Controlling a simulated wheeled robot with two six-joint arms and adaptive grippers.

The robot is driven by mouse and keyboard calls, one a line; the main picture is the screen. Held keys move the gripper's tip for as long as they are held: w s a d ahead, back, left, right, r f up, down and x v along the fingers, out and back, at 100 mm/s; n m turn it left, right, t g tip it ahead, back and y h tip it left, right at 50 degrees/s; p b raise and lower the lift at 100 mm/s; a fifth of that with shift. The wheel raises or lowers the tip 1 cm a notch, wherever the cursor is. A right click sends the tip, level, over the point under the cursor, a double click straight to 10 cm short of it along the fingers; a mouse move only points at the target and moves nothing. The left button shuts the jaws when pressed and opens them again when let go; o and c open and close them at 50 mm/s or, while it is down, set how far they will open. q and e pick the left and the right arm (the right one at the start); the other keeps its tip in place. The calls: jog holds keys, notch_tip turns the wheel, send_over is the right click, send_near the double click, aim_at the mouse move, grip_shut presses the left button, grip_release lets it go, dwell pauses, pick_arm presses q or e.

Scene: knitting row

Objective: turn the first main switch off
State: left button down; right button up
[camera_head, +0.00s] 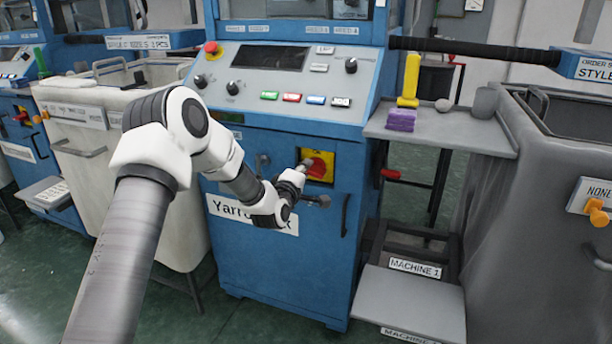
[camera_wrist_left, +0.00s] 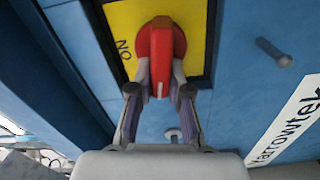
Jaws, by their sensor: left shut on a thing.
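The main switch is a red rotary knob (camera_head: 316,166) on a yellow plate (camera_head: 329,156), set in the blue front of the machine labelled MACHINE 1. In the left wrist view the red knob (camera_wrist_left: 160,58) sits on the yellow plate (camera_wrist_left: 205,22), with the word "ON" beside its handle. My left gripper (camera_head: 304,166) is at the knob. Its two fingers (camera_wrist_left: 160,85) are shut on the knob's handle, one on each side. Part of the knob is hidden behind the fingers in the head view. My right gripper is not in view.
Blue machine cabinet (camera_head: 270,250) carries a control panel with a red emergency button (camera_head: 211,48) and coloured buttons. A small shelf (camera_head: 440,130) at right holds a yellow object (camera_head: 409,80) and a purple block (camera_head: 401,120). Grey bin (camera_head: 530,200) stands right, white bin (camera_head: 75,160) left.

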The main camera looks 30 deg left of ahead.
pick_arm(q)
jog(key=shift+f+n+b, duration=0.25)
jog(key=shift+n+b, duration=0.35)
jog(key=shift+n, duration=0.5)
jog(key=c, duration=1.1)
grip_release()
jog(key=shift+a, duration=0.1)
jog(key=v, duration=1.2)
